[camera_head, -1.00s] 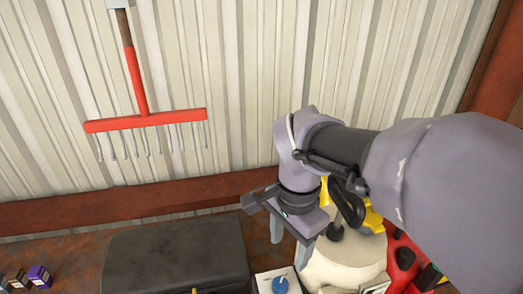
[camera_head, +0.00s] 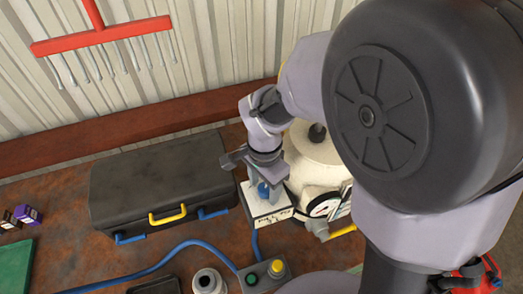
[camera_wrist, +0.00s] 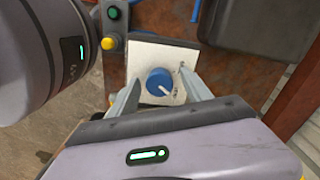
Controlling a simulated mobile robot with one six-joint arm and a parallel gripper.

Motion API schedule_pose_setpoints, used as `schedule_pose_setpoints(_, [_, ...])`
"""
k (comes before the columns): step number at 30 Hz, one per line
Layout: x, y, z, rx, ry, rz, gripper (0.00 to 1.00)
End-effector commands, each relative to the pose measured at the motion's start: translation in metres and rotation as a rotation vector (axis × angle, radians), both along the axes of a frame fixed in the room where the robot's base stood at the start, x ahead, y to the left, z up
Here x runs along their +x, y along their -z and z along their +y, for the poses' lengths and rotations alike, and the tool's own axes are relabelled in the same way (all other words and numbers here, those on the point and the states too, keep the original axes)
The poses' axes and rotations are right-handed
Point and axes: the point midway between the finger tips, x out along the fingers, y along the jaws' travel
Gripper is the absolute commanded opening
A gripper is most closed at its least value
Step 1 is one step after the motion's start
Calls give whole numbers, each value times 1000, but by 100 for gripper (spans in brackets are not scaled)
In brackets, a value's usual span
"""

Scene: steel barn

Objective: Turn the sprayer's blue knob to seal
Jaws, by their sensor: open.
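The blue knob (camera_wrist: 160,82) sits on a white square plate (camera_wrist: 172,53) in the wrist view, with a pale pointer mark on it. In the head view the knob (camera_head: 264,190) is partly hidden by my gripper, on the white box (camera_head: 257,208) beside the cream sprayer tank (camera_head: 312,160). My gripper (camera_wrist: 160,92) is open, with one finger on each side of the knob; I cannot tell whether either finger touches it. Marks on the plate are too small to read. A round gauge (camera_head: 324,207) shows on the tank's front.
A black toolbox (camera_head: 150,180) with a yellow handle stands left of the white box. A grey control box (camera_head: 262,277) with green and yellow buttons lies in front, near a blue hose (camera_head: 170,257). A corrugated wall and red beam (camera_head: 120,130) close off the back.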

Motion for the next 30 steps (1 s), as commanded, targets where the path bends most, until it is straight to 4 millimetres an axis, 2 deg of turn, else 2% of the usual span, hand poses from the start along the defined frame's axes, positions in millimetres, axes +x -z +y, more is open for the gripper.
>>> schedule_pose_setpoints(6, [0,0,0,0,0,0,56])
schedule_pose_setpoints(12, [0,0,0,1,0,-1,16])
schedule_pose_setpoints(15, [0,0,0,1,0,-1,0])
schedule_pose_setpoints(23, [0,-1,0,1,-29,-1,0])
schedule_pose_setpoints(30, [0,-1,0,1,-162,-1,0])
